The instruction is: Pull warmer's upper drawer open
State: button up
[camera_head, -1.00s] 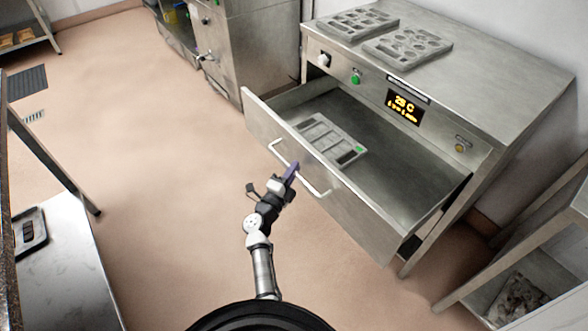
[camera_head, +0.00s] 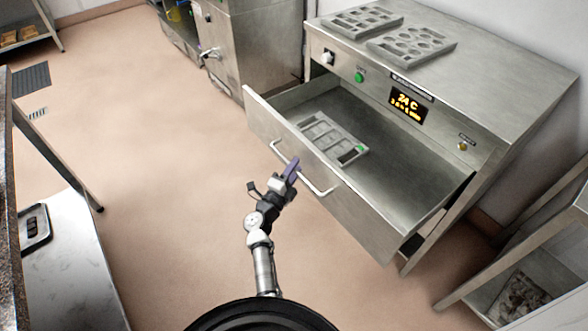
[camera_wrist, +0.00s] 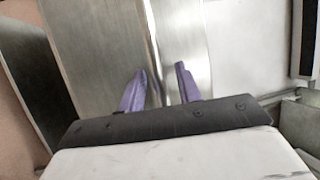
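The warmer (camera_head: 477,70) stands at the right, a steel cabinet with a lit display reading 24 C. Its upper drawer (camera_head: 400,185) is pulled far out, with its front panel (camera_head: 350,212) towards me. A bar handle (camera_head: 318,188) runs along the front panel; it also shows in the wrist view (camera_wrist: 152,40). My gripper (camera_head: 291,168) is at the left part of the handle. The exact contact is hard to see.
A grey mould (camera_head: 329,135) lies in the drawer. Two moulds (camera_head: 362,20) (camera_head: 412,43) lie on the warmer top. Steel cabinets (camera_head: 245,45) stand behind, a shelf unit (camera_head: 520,297) at lower right, and a table (camera_head: 70,270) at left. Floor between is clear.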

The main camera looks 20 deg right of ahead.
jog(key=b+v, duration=0.2)
jog(key=v, duration=1.1)
jog(key=shift+s+a, duration=0.25)
jog(key=shift+a, duration=0.05)
jog(key=shift+f, duration=0.15)
